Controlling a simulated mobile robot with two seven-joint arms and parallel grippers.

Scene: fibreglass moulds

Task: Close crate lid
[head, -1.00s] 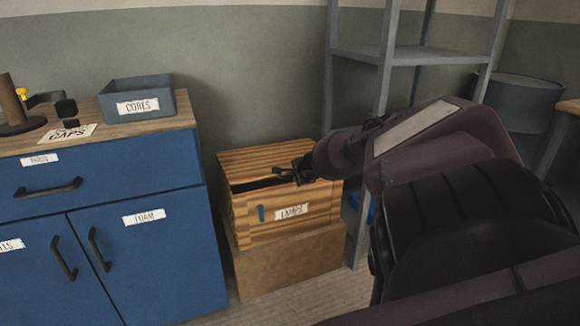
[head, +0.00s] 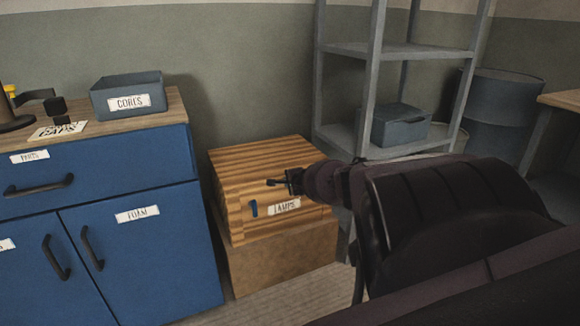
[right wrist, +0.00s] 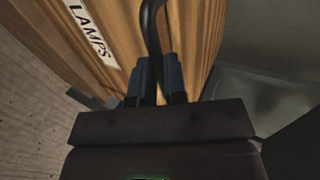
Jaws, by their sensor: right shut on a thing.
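The wooden crate (head: 235,208) labelled LAMPS stands on a brown block beside the blue cabinet. Its striped lid (head: 258,155) lies over the top, and no dark opening shows at the front in the head view. My right gripper (head: 287,183) is at the lid's front edge. In the right wrist view its blue fingers (right wrist: 156,78) are shut on a black curved handle (right wrist: 150,25), in front of the crate's wood (right wrist: 195,35). The gripper and arm hide the crate's right front part. My left gripper is in neither view.
The blue cabinet (head: 120,240) stands close on the left, with a grey CORES bin (head: 128,96) on its top. A grey metal shelf (head: 375,50) with a grey bin (head: 400,125) and a drum (head: 500,105) are behind my right arm.

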